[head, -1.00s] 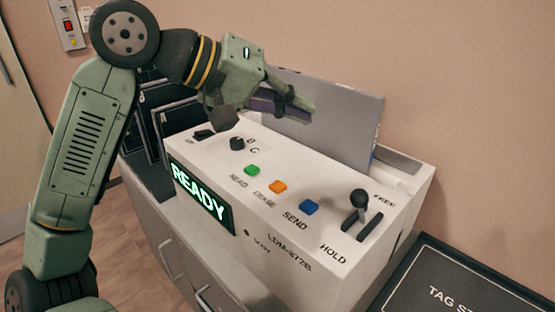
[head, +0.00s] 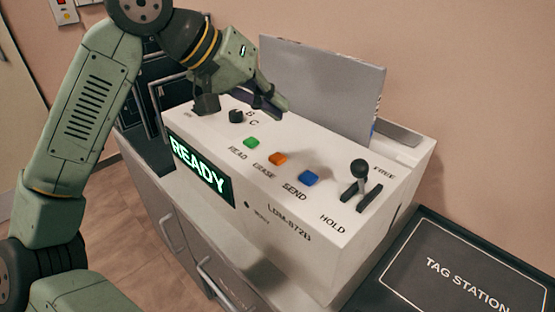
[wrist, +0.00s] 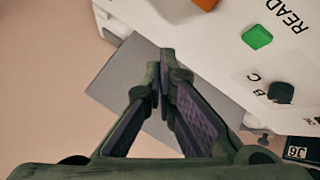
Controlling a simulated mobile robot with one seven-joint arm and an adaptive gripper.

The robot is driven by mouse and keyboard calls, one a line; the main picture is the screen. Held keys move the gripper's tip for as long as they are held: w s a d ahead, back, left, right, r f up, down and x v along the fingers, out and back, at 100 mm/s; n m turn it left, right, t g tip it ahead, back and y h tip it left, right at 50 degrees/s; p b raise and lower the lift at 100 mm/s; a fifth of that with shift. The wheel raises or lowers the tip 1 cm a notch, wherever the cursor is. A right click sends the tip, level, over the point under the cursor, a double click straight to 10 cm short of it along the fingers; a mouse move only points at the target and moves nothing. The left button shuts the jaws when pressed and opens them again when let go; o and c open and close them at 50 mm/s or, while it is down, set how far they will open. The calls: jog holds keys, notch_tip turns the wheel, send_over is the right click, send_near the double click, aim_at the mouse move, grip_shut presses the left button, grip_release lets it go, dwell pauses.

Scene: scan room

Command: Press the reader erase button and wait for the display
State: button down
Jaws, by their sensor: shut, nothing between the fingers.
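The reader (head: 300,235) is a white box with a sloped top. Its orange ERASE button (head: 277,159) sits between the green READ button (head: 251,142) and the blue SEND button (head: 309,178). The orange button (wrist: 206,3) is cut off at the top edge.
A black lever (head: 359,180) marked HOLD and FREE stands at the right of the top. A black knob (head: 236,116) is at the left. A grey panel (head: 320,85) stands upright behind my gripper. A dark TAG STATION mat (head: 440,255) lies at the right.

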jog(key=b, duration=0.3)
send_over(274, 154)
notch_tip(274, 154, down, 6)
jog(key=shift+s+r, duration=0.1)
jog(key=shift+r, duration=0.15)
jog(key=shift+f+b, duration=0.4)
jog(key=shift+b, duration=0.1)
jog(key=shift+f, duration=0.15)
dwell(0.4)
jog(key=shift+d+f+b, duration=0.1)
jog(key=shift+f+b, duration=0.2)
jog(key=shift+b, duration=0.3)
jog(key=shift+f+b, duration=0.55)
dwell(0.5)
jog(key=shift+r, duration=0.1)
jog(key=shift+r+p, duration=0.5)
jog(key=shift+r, duration=0.4)
jog(key=shift+r+p, duration=1.55)
jog(key=shift+r, duration=0.95)
